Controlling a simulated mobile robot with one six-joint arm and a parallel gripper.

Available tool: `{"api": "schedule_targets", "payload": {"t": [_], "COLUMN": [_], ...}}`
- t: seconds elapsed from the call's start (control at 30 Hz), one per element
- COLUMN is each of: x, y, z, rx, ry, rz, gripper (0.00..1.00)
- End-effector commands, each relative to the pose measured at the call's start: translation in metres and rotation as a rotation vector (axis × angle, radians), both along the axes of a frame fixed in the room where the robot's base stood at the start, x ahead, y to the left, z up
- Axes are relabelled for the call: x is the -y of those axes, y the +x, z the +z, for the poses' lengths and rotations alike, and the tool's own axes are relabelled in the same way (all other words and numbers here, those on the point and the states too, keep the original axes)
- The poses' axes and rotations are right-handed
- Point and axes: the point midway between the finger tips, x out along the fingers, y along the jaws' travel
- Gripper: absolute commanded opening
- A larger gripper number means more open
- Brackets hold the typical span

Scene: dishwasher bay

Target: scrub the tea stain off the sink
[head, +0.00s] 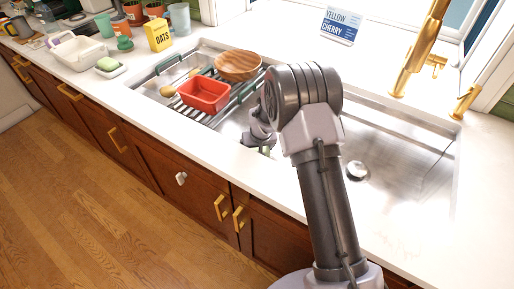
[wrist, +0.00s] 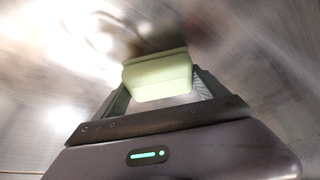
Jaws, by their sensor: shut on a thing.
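My gripper (head: 262,142) is down in the steel sink (head: 392,190), left of the drain, partly hidden by my arm in the head view. In the wrist view, my gripper (wrist: 160,88) is shut on a pale green sponge (wrist: 158,76) between its two fingers. Just beyond the sponge, a blurred brownish patch (wrist: 146,32) shows on the steel. It looks like the tea stain, partly hidden by the sponge. I cannot tell whether the sponge touches the steel. In the head view only a sliver of green shows at the fingers.
A red tub (head: 204,96) and a wooden bowl (head: 238,65) sit on the rack at the sink's left. The gold faucet (head: 420,45) stands behind the sink. A dish with a green block (head: 108,64) is on the left counter. The right of the basin is clear.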

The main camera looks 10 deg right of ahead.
Motion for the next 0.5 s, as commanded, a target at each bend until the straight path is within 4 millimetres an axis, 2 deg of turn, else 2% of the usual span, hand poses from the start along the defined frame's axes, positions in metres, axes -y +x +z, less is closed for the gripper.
{"api": "schedule_targets", "payload": {"t": [0.5], "x": [0.0], "y": [-0.0001], "z": [-0.0099], "rx": [-0.001], "ry": [0.0], "rz": [0.0], "gripper": [0.51]}}
